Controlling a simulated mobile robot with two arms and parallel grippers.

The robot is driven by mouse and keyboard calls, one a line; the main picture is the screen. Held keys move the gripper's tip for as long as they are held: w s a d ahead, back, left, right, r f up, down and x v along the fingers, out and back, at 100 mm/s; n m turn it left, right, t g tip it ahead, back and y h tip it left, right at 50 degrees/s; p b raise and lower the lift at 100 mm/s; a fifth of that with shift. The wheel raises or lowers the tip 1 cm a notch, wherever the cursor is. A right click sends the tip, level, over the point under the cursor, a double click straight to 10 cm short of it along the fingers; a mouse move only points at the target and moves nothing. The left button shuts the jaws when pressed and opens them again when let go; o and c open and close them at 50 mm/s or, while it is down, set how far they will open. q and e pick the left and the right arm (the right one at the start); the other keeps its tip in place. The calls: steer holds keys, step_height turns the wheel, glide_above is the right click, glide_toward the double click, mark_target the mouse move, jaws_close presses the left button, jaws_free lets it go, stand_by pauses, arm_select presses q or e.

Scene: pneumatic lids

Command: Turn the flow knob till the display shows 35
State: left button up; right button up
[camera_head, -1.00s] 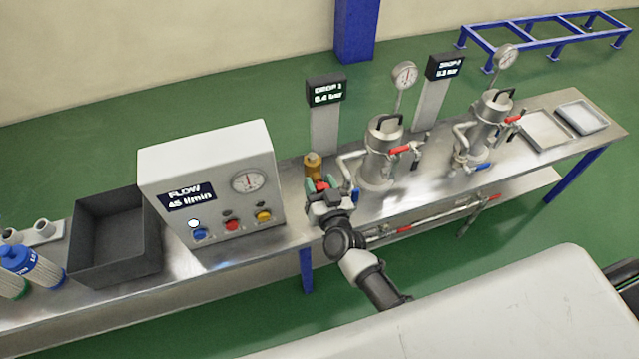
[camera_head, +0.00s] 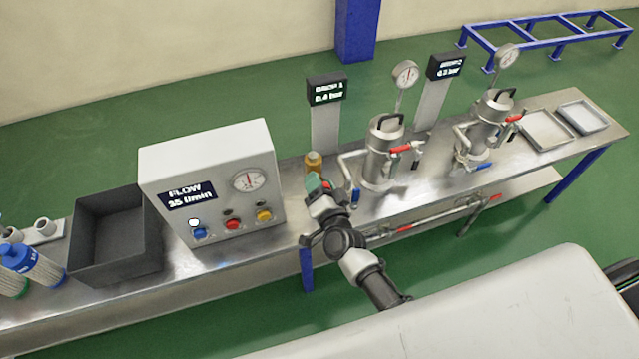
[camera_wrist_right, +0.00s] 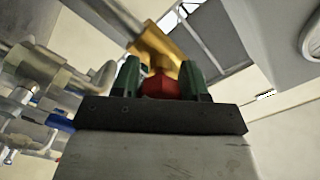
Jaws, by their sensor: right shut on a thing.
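The flow display (camera_head: 188,196) on the white control box reads 35 l/min in the head view. The red flow knob (camera_wrist_right: 161,86) sits between the green fingers of my right gripper (camera_wrist_right: 164,82) in the right wrist view, in front of a brass body. My left gripper is not in view.
The control box (camera_head: 205,160) with a gauge and coloured buttons stands left of the valve. A dark open bin (camera_head: 110,215) is further left.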

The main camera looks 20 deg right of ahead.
stand_by(0.4)
steer(key=o, duration=0.9)
steer(key=s, duration=1.1)
steer(key=shift+d+p, duration=0.2)
steer(key=shift+p, duration=0.1)
steer(key=s+f+n+g+y+p, duration=0.1)
steer(key=s+f+n+g+p, duration=0.3)
steer(key=f, duration=0.5)
steer(key=s+f+n+g+y+p, duration=0.1)
steer(key=s+f+n+g, duration=0.1)
steer(key=s+f+g, duration=0.35)
steer(key=s+d+f+n+g+h+p, duration=0.1)
steer(key=s+f, duration=0.3)
steer(key=s, duration=0.4)
steer(key=s+d+f+n+g+p, duration=0.1)
steer(key=s+d+f+n+g, duration=0.2)
steer(key=s, duration=0.5)
steer(key=s+d+f+n+g+h+p, duration=0.1)
steer(key=s+d+f+n+g+p, duration=0.1)
steer(key=s+f, duration=0.4)
steer(key=shift+s+d+f+g+h, duration=0.2)
steer(key=shift+s+d+g, duration=0.2)
steer(key=shift+s+d, duration=0.3)
steer(key=shift+s+d+f+g+h, duration=0.15)
steer(key=shift+s+d+g, duration=0.2)
steer(key=shift+s+d, duration=0.25)
